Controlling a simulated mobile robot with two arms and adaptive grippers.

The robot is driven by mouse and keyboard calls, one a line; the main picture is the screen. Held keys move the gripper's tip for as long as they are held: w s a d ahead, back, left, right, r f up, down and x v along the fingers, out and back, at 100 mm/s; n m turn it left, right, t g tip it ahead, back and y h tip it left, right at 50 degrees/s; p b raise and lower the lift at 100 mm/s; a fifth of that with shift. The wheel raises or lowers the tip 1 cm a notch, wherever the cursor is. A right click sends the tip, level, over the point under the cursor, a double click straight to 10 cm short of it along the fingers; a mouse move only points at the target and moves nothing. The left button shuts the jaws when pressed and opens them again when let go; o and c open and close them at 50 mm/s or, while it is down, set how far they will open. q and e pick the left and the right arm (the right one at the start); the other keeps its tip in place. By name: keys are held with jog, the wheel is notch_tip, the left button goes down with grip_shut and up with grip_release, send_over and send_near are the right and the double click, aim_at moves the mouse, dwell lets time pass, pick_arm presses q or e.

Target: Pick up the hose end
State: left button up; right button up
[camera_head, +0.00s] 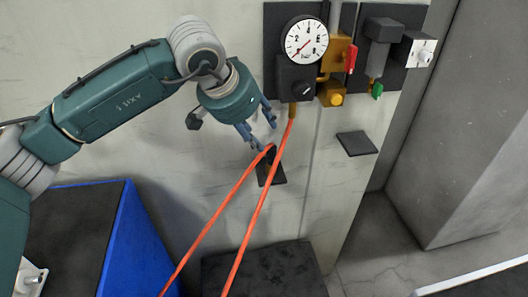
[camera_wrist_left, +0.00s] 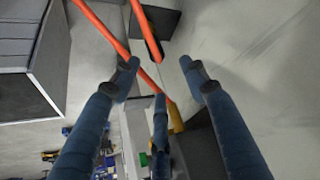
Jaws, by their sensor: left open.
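An orange hose (camera_head: 257,212) hangs from a brass fitting under the round gauge and loops out of the bottom of the head view. Its free end (camera_head: 268,150) rises to a dark holder (camera_head: 277,176) on the wall. In the left wrist view the hose end (camera_wrist_left: 150,40) is beyond the fingertips, against the dark holder (camera_wrist_left: 163,18). My left gripper (camera_head: 266,134) is open, with its blue fingers just above and left of the hose end in the head view. The wrist view shows nothing between its spread fingers (camera_wrist_left: 160,76); contact with the hose is not visible.
The gauge (camera_head: 305,39), a red-handled valve (camera_head: 350,58) and a green-handled valve (camera_head: 376,90) are on the wall above right. A dark plate (camera_head: 357,143) is right of the holder. A blue-sided bench (camera_head: 118,235) stands at lower left. A concrete pillar (camera_head: 460,150) stands right.

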aim_at(271, 146)
pick_arm(q)
jog(key=p+x, duration=0.2)
jog(key=x, duration=0.1)
jog(key=p+x, duration=0.1)
jog(key=x, duration=0.1)
jog(key=shift+d+f, duration=0.1)
jog(key=shift+d, duration=0.25)
jog(key=shift+p+x, duration=0.65)
jog(key=shift+x, duration=0.5)
jog(key=shift+w+d+f, duration=0.15)
jog(key=shift+f, duration=0.15)
jog(key=c, duration=1)
grip_shut()
pick_arm(e)
jog(key=r, duration=0.1)
jog(key=s+d+r, duration=0.1)
jog(key=r, duration=0.1)
jog(key=s+d+r, duration=0.1)
jog(key=shift+r, duration=0.25)
